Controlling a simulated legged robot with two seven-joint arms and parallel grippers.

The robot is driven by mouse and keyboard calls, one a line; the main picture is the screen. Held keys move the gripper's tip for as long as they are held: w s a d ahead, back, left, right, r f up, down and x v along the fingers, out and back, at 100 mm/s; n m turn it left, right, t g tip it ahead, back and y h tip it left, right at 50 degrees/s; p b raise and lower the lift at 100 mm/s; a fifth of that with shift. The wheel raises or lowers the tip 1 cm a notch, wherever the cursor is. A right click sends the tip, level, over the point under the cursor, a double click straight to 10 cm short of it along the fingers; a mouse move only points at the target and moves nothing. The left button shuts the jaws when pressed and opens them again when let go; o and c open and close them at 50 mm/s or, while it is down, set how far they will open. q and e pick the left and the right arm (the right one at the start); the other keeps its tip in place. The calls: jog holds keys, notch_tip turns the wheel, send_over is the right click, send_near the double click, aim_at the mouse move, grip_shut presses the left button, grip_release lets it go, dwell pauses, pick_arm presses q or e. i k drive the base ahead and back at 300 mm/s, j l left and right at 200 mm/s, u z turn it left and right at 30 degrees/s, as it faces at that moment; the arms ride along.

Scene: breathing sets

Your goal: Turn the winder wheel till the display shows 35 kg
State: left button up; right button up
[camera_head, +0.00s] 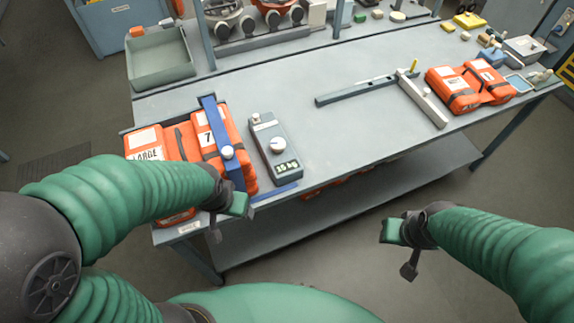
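A grey handheld-style scale box (262,133) lies on the bench with a display (287,166) at its near end, which seems to read about 15 kg; the first digits are small. A round white knob (278,145) sits on its face. To its left, a blue bar (214,130) with a small white knob (227,153) crosses orange packs (185,143). I cannot tell which knob is the winder wheel. My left gripper (227,218) is open and empty at the bench's front edge, below the packs. My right gripper (398,254) is open and empty, off the bench over the floor.
A grey-green tray (160,62) stands at the back left. A grey bar (355,92) and a pale bar (422,100) lie mid-bench, with orange packs (468,85) to their right. The bench (345,135) is clear between scale and bars.

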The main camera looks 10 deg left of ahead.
aim_at(277, 145)
jog(key=i+l+u, duration=0.1)
jog(key=i+l, duration=0.6)
jog(key=l, duration=0.1)
